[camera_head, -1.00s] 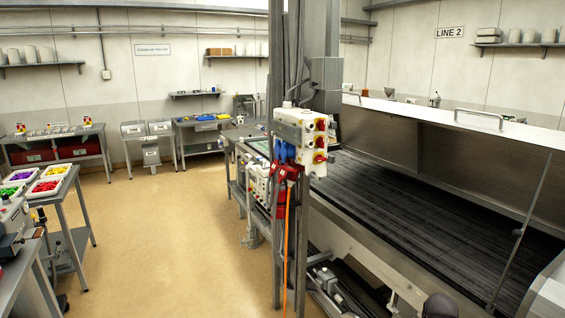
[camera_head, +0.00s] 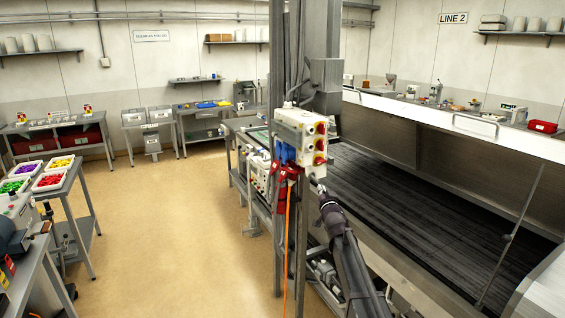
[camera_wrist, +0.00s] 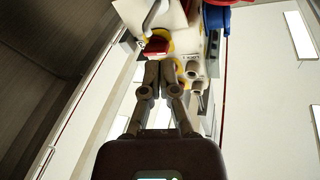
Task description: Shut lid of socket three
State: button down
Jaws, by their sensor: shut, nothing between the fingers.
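A cream socket box (camera_head: 296,122) with red switches on its right face is mounted on the grey post. Blue socket parts (camera_head: 284,153) and red socket parts (camera_head: 281,172) hang at its lower front. I cannot tell which is socket three or how its lid stands. My gripper (camera_head: 318,186) is just below and right of the box. In the wrist view my gripper (camera_wrist: 161,66) is shut and empty, its tips close to the box. A red switch (camera_wrist: 155,46) on a yellow plate and a blue socket part (camera_wrist: 215,17) show beyond the tips.
An orange cable (camera_head: 287,245) hangs down from the red socket parts, beside the post. A conveyor (camera_head: 400,200) with a steel hood (camera_head: 375,125) runs along the right. The floor (camera_head: 180,220) to the left is clear.

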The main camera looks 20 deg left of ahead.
jog(key=a+r+n+y, duration=0.1)
jog(key=a+r+y, duration=0.1)
jog(key=a, duration=0.2)
jog(key=s+a+r+n+g+y+p, duration=0.1)
jog(key=a+r+y, duration=0.2)
jog(key=a, duration=0.2)
jog(key=shift+s+a+n, duration=0.25)
jog(key=shift+a+n, duration=0.05)
jog(key=shift+w, duration=0.1)
notch_tip(320, 180, up, 3)
jog(key=p, duration=0.3)
send_over(286, 170)
jog(key=shift+d+r, duration=0.1)
jog(key=shift+d, duration=0.2)
jog(key=shift+w+a, duration=0.2)
jog(key=shift+a, duration=0.1)
jog(key=shift+s+f+b, duration=0.2)
jog(key=shift+f+b, duration=0.2)
jog(key=shift+f, duration=0.1)
jog(key=shift+s+a+f+b, duration=0.15)
jog(key=shift+s+f+b, duration=0.05)
jog(key=shift+f+b, duration=0.5)
jog(key=shift+s+a+f+b, duration=0.1)
jog(key=shift+s+f+b, duration=0.1)
jog(key=shift+f+b, duration=0.5)
